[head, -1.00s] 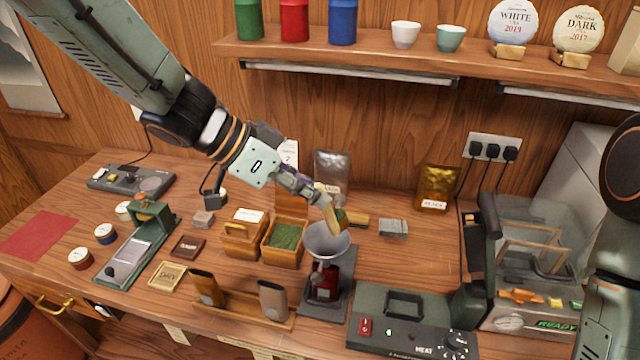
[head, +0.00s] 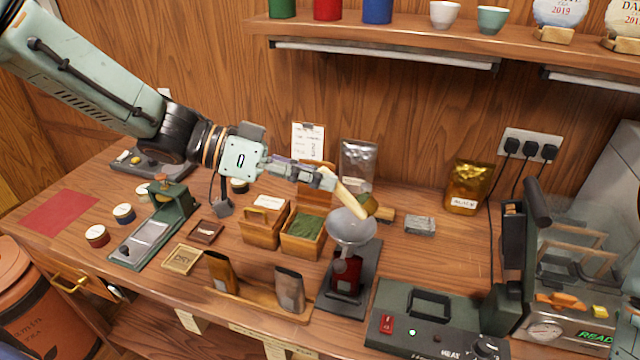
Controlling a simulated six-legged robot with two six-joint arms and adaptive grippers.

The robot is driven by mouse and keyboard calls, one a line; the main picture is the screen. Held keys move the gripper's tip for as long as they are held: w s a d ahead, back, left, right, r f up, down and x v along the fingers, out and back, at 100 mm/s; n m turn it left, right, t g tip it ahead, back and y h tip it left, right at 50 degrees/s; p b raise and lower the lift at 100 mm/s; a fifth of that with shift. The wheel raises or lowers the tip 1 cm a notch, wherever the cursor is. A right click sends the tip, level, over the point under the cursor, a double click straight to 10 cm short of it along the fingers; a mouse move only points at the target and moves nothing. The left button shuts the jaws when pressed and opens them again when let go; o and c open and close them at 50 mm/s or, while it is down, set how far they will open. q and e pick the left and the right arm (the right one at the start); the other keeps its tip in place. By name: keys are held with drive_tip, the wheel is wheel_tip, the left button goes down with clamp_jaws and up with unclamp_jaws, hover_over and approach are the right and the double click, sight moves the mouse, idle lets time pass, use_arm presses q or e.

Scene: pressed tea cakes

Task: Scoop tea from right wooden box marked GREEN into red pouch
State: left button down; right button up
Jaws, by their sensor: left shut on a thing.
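My left gripper (head: 328,179) is shut on a wooden scoop (head: 352,200). The scoop slants down to the right, its bowl end above the grey funnel (head: 352,228); dark green tea seems to show at that end. The funnel stands over the red pouch (head: 346,276), whose upper part is partly hidden by the funnel and its stand. The right wooden box (head: 303,246) is open and holds green tea, left of the funnel; I cannot read its marking. My right gripper is not in view.
A second wooden box (head: 262,229) stands left of the tea box. A rack with two pouches (head: 258,302) lies in front. A green sealing machine (head: 432,325) is at the front right. Silver (head: 358,164) and gold (head: 467,187) pouches stand behind.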

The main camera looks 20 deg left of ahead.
use_arm(q)
drive_tip(key=a+f+n+t+h+b, duration=0.1)
drive_tip(key=a+f+n+h+b, duration=0.1)
drive_tip(key=f+h+b, duration=0.4)
drive_tip(key=a+b, duration=0.1)
drive_tip(key=b, duration=0.4)
drive_tip(key=shift+t+h+b, duration=0.3)
drive_tip(key=shift+t+b, duration=0.1)
drive_tip(key=shift+a, duration=0.1)
idle(0.5)
drive_tip(key=shift+r, duration=0.1)
idle(0.4)
